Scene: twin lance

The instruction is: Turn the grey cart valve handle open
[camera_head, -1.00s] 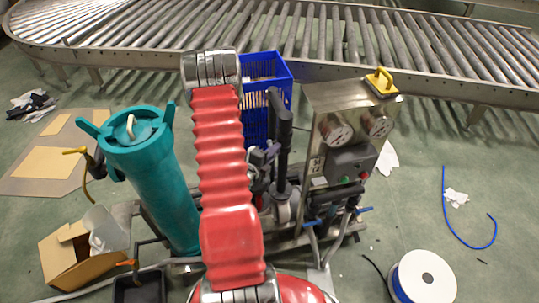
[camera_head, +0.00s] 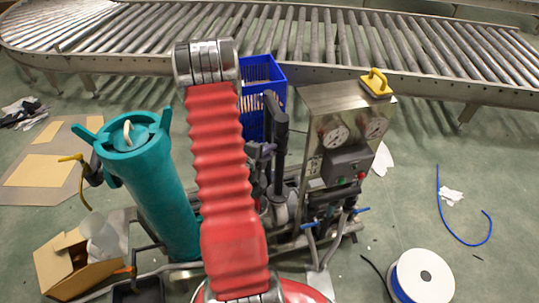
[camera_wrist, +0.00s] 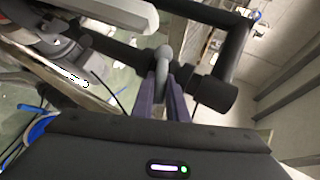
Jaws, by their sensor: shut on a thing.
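In the wrist view my gripper (camera_wrist: 163,92) has its two purple-grey fingers closed around a grey handle (camera_wrist: 163,62), whose rounded end shows between and beyond the tips. The handle sits next to a dark pipe with a thick round end (camera_wrist: 215,93). In the head view the cart (camera_head: 335,135) stands right of my red arm, with a steel panel and two gauges. My arm hides part of the cart, and I cannot clearly make out the fingers or the handle there. How far the handle is turned cannot be told.
A teal canister (camera_head: 150,180) stands close left of my arm. A blue crate (camera_head: 262,72) is behind it. A roller conveyor (camera_head: 330,40) crosses the back. A white spool (camera_head: 422,277), blue hose (camera_head: 440,205) and open cardboard box (camera_head: 75,265) lie on the floor.

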